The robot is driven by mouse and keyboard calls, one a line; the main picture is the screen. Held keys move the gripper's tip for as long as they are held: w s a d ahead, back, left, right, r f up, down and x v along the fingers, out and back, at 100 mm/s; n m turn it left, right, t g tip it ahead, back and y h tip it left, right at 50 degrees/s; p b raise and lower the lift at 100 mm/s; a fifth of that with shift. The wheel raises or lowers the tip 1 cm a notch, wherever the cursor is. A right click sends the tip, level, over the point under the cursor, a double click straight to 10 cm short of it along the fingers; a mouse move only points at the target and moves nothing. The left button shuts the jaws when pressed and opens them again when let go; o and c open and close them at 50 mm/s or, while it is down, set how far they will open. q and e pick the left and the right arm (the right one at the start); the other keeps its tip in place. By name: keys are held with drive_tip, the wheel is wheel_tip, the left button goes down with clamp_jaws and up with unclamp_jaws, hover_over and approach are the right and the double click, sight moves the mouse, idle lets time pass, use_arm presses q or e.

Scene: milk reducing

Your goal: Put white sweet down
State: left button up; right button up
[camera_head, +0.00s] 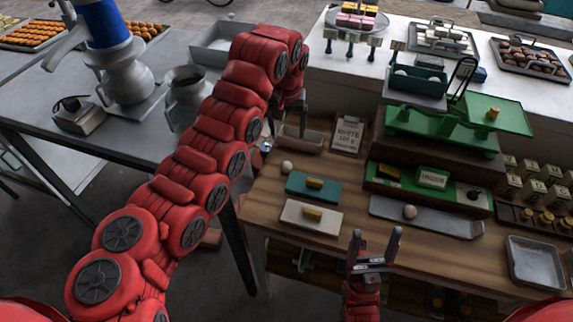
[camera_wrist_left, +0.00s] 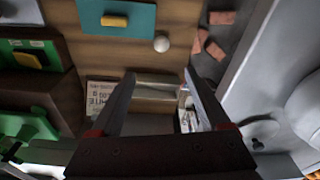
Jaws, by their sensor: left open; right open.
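A round white sweet (camera_head: 287,167) lies on the wooden table beside the teal card (camera_head: 300,184); it also shows in the left wrist view (camera_wrist_left: 161,44), beyond the fingertips. A second round white sweet (camera_head: 410,211) lies in a long metal tray (camera_head: 451,224). My left gripper (camera_wrist_left: 160,76) is open with nothing between its fingers, over the shallow wooden tray (camera_head: 302,139) beside the white lot card (camera_head: 348,133). In the head view my left arm partly hides that gripper. My right gripper (camera_head: 374,246) is open and empty at the table's front edge.
A green balance scale (camera_head: 440,128) stands on the right, behind the green box with a label (camera_head: 432,178). An empty metal tray (camera_head: 537,262) is at far right. A steel table with metal jugs stands left.

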use_arm(q)
hover_over(286, 164)
wheel_tip(286, 164, down, 6)
drive_tip(key=f+p, duration=0.1)
drive_tip(key=f, duration=0.1)
drive_tip(key=f+p, duration=0.1)
drive_tip(key=f, duration=0.1)
drive_tip(key=shift+s+d, duration=0.2)
drive_tip(key=shift+f+p, duration=0.25)
drive_tip(key=shift+p, duration=0.05)
wheel_tip(286, 164, down, 4)
drive_tip(key=p, duration=0.3)
drive_tip(key=shift+w+a, duration=0.1)
drive_tip(key=shift+f, duration=0.5)
drive_tip(key=shift+w+f, duration=0.15)
drive_tip(key=shift+f, duration=0.15)
clamp_jaws()
